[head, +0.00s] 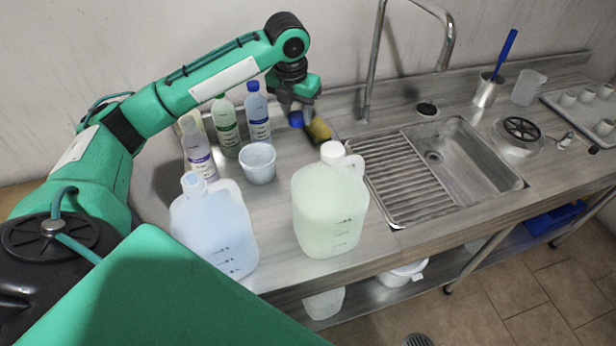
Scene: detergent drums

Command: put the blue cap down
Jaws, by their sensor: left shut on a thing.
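The blue cap (296,118) is in the head view, at the back of the counter beside a yellow sponge. My left gripper (301,108) points down from above and is shut on the cap. I cannot tell whether the cap touches the counter. A drum of pale blue liquid (215,232) stands at the front left, with a light blue top (193,183) at its neck. A drum of pale green liquid (328,212) with a white cap (332,152) stands to its right. My right gripper is not in view.
The yellow sponge (319,130) is close right of the gripper. Several bottles (257,118) and a white tub (258,165) stand to the left. The sink (470,160) and its ribbed drainer (400,180) lie right. Bare counter (285,195) shows between tub and green drum.

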